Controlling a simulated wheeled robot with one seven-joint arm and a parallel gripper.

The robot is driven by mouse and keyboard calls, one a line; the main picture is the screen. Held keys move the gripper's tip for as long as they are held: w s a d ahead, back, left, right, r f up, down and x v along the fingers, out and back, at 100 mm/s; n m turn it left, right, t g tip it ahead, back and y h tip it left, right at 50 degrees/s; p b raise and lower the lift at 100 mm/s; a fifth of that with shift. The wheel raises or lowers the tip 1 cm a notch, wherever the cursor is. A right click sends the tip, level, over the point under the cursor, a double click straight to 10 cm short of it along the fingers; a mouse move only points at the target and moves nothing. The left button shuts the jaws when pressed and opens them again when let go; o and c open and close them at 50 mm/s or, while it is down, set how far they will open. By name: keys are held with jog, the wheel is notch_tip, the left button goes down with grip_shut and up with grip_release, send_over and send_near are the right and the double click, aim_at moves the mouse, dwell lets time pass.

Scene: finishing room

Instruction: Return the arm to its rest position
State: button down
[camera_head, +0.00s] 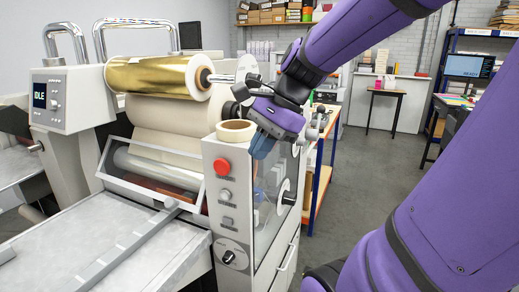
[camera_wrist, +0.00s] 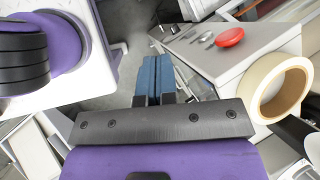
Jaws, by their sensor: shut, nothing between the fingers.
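My purple arm reaches in from the upper right in the head view, bent at the wrist. A cream tape roll (camera_head: 236,131) lies on top of the machine's side cabinet, just left of my gripper. It also shows at the right in the wrist view (camera_wrist: 301,88).
The machine (camera_head: 218,235) carries a gold foil roll (camera_head: 150,76), a red button (camera_head: 222,167) and a display reading IDLE (camera_head: 40,97). A shelf with an orange frame (camera_head: 322,170) stands behind my gripper. Grey floor (camera_head: 365,170) lies open to the right, with a small table (camera_head: 387,93) farther back.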

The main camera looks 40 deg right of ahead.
jog(key=shift+s+a+n, duration=0.25)
jog(key=shift+a+n, duration=0.1)
jog(key=shift+n, duration=0.35)
